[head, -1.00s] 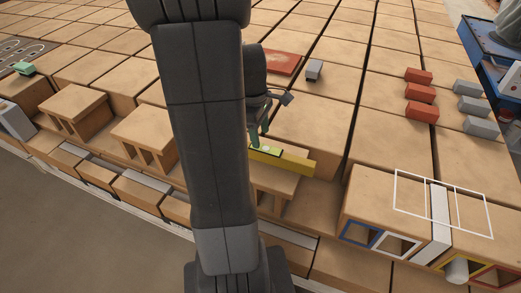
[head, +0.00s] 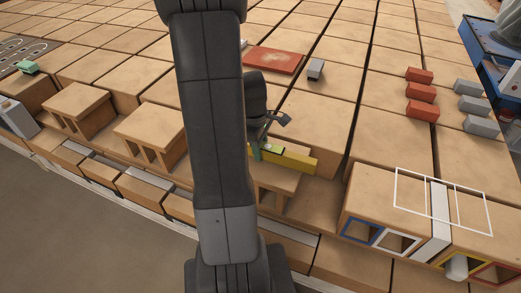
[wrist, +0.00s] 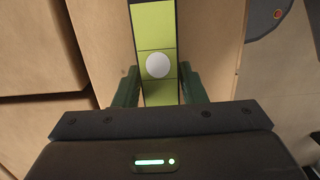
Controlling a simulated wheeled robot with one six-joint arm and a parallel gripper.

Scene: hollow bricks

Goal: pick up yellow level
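The yellow level (head: 297,161) lies on a raised tan block near the middle of the head view, partly hidden behind my arm and gripper. In the wrist view the level (wrist: 157,32) runs lengthwise between the fingers, yellow-green with a white round spot. My gripper (wrist: 160,88) has its two dark green fingers down on either side of the level. The fingers look open, with a narrow gap at the right finger; contact at the left one is unclear. In the head view my gripper (head: 258,150) is at the level's left part.
A red slab (head: 274,61) and a grey block (head: 316,69) lie behind the level. Red bricks (head: 421,92) and grey bricks (head: 476,105) stand in rows at right. A white-outlined area (head: 441,198) is at front right. Tan block tops between are clear.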

